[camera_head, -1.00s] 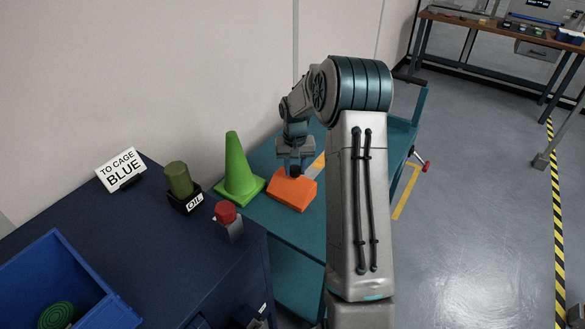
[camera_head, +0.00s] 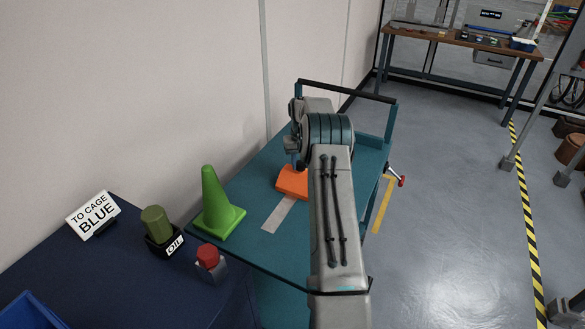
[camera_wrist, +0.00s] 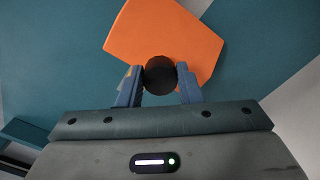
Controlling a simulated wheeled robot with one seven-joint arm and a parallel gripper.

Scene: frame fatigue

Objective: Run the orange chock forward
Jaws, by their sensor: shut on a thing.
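The orange chock (camera_head: 291,183) lies on the teal trolley top (camera_head: 255,247), just beyond a pale strip (camera_head: 280,212). It is partly hidden by my arm in the head view. In the wrist view the orange chock (camera_wrist: 188,38) has a round black knob (camera_wrist: 160,74) on it. My gripper (camera_wrist: 160,86) is shut on this knob, one finger on each side. In the head view the gripper is mostly hidden behind my arm.
A green cone (camera_head: 217,207) stands on the trolley's near left. A dark blue bench carries a sign (camera_head: 93,214), an oil container (camera_head: 159,229) and a red-topped item (camera_head: 208,258). The trolley has a raised handle (camera_head: 347,90) at its far end, with bare top before it.

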